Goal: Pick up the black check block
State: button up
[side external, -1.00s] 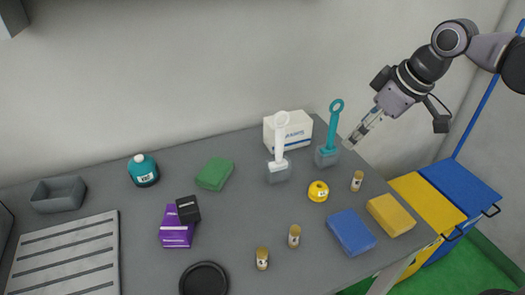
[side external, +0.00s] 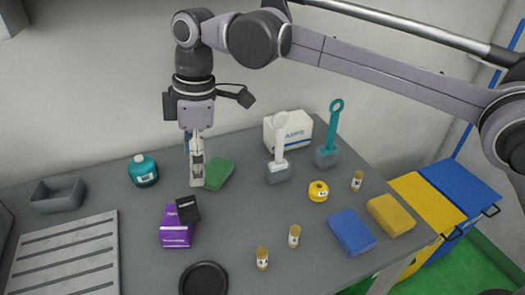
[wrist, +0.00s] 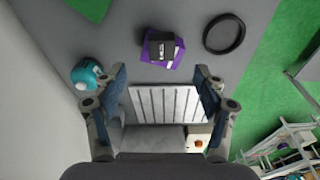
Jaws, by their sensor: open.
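The black check block (side external: 187,209) is a small dark cube with a pale marking. It rests on the purple box (side external: 176,232) on the grey table. In the wrist view the black check block (wrist: 163,49) shows on top of the purple box (wrist: 148,58), beyond the fingers near the top of the picture. My gripper (side external: 196,180) points down above the table, in front of the green block, higher than the black block and apart from it. In the wrist view my gripper (wrist: 164,88) has its fingers spread wide with nothing between them.
A teal bottle (side external: 143,170) and a green block (side external: 216,173) stand behind the purple box. A black round dish (side external: 203,279) lies in front. A slatted grey tray (side external: 68,255) is at left. Two handled tools, small jars and blue and yellow blocks stand at right.

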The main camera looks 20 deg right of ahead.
jog(key=shift+n, duration=0.3)
jog(key=a+f, duration=0.1)
jog(key=f, duration=0.2)
jog(key=a+f, duration=0.1)
jog(key=f, duration=0.3)
jog(key=a+f, duration=0.1)
jog(key=f, duration=0.3)
jog(key=shift+f, duration=0.15)
jog(key=c, duration=1.4)
jog(key=shift+r, duration=0.75)
notch_tip(320, 180, up, 3)
jog(key=shift+f, duration=0.1)
jog(key=w+d+r, duration=0.3)
jog(key=d+r, duration=0.4)
jog(key=d, duration=0.4)
send_near(188, 205)
jog(key=a+f, duration=0.4)
jog(key=f, duration=0.1)
jog(key=shift+w+a+f, duration=0.15)
jog(key=shift+w+a, duration=0.05)
jog(key=shift+a+f, duration=0.1)
jog(key=shift+f, duration=1.95)
